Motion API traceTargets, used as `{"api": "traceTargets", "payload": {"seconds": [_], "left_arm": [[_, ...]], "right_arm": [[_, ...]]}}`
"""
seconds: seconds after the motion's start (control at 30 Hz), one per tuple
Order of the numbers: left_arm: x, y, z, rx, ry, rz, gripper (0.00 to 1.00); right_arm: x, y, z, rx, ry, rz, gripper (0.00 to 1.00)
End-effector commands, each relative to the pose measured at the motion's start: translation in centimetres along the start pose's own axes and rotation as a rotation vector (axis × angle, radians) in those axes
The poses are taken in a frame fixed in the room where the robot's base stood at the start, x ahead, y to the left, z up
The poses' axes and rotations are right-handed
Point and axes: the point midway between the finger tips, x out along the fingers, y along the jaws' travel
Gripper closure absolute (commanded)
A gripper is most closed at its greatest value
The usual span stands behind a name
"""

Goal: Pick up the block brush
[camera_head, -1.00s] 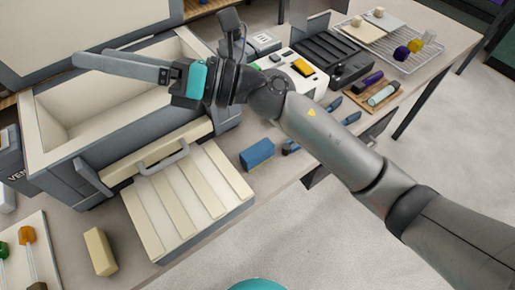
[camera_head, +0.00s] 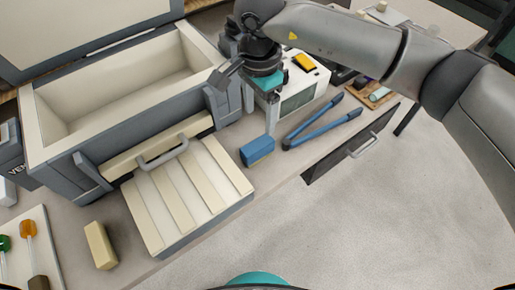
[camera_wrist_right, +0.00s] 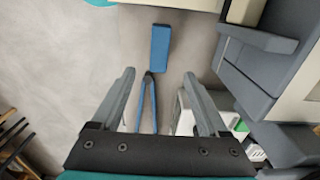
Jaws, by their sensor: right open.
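My right gripper (camera_head: 262,115) points down above the bench, behind the brush in the head view. In the right wrist view its fingers (camera_wrist_right: 158,75) are apart with nothing held. I see no contact with the brush. My left gripper is not in view.
Blue-handled long tool (camera_head: 322,125) lies right of the brush. A white device (camera_head: 302,90) stands behind it. The grey open box (camera_head: 110,90) and slatted panel (camera_head: 190,195) are left. A beige block (camera_head: 100,246) lies at front left. The bench's front edge is close to the brush.

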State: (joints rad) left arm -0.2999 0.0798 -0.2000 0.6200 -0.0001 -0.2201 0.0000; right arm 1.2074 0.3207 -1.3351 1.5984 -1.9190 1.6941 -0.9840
Motion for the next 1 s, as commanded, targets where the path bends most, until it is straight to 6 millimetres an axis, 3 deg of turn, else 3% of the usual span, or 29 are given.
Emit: {"api": "traceTargets", "payload": {"seconds": [0.1,0.3,0.57,0.83,1.0], "left_arm": [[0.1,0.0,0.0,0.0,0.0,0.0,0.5],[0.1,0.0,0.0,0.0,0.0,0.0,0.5],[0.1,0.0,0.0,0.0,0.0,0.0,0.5],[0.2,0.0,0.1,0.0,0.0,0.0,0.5],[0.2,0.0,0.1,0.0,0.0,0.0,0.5]], "right_arm": [[2.9,0.1,0.2,0.002,-0.005,0.005,0.22],[6.7,0.1,0.3,0.001,-0.007,0.003,0.22],[8.6,0.1,0.4,0.0,-0.007,0.001,0.22],[12.4,0.2,0.8,0.001,-0.007,0.001,0.22],[13.3,0.2,0.7,0.0,-0.007,-0.001,0.22]]}}
